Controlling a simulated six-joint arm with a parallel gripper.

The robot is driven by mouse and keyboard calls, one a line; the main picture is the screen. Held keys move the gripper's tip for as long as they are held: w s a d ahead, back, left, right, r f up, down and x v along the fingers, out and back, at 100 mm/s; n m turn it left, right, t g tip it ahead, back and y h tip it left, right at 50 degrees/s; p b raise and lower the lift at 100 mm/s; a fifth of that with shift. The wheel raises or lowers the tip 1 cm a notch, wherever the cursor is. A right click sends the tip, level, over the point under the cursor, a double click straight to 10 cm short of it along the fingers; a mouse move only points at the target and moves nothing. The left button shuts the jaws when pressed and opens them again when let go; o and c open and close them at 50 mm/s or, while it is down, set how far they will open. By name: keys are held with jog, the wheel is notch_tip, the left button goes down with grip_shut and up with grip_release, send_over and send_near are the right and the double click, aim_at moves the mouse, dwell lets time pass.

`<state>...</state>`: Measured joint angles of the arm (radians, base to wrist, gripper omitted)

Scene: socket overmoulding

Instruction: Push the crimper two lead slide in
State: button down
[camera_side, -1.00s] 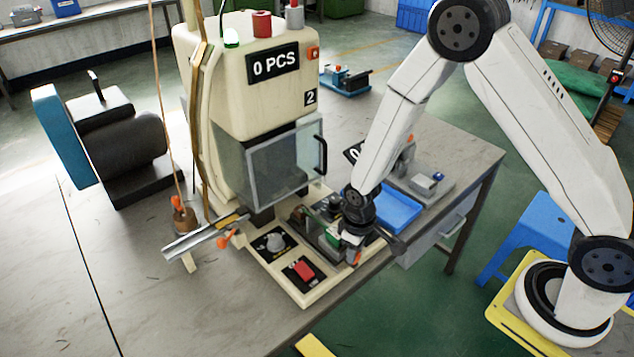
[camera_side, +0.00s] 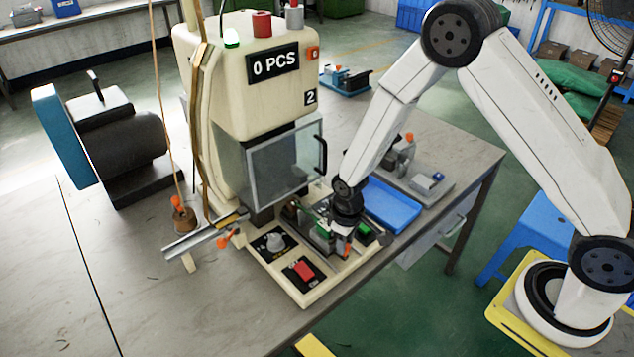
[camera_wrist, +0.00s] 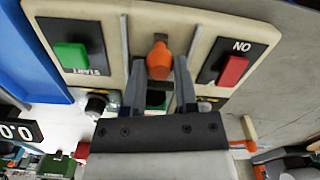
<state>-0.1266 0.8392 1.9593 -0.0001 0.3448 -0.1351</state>
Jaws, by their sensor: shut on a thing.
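Crimper two (camera_side: 225,100) is the cream press with the "2" label and the "0 PCS" sign. Its clear guard (camera_side: 285,172) hangs above the base (camera_side: 325,292). The lead slide lies in the base in front of the guard; its orange knob (camera_wrist: 159,60) shows between my fingers in the wrist view. My gripper (camera_side: 346,238) points down at the slide and is shut on the knob. A small green part (camera_side: 322,229) sits on the slide beside my gripper, on the guard side. My wrist hides much of the slide, so its exact depth under the guard is unclear.
A green START button (camera_side: 363,233) is just right of my gripper, and a red ON switch (camera_side: 304,269) is in front. A blue tray (camera_side: 392,204) lies to the right. A metal chute (camera_side: 203,240) and wire reel (camera_side: 184,220) stand left.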

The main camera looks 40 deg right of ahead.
aim_at(324, 222)
jog(key=shift+w, duration=3.7)
jog(key=shift+c, duration=1.9)
grip_release()
jog(key=shift+r, duration=0.1)
jog(key=shift+r, duration=3.8)
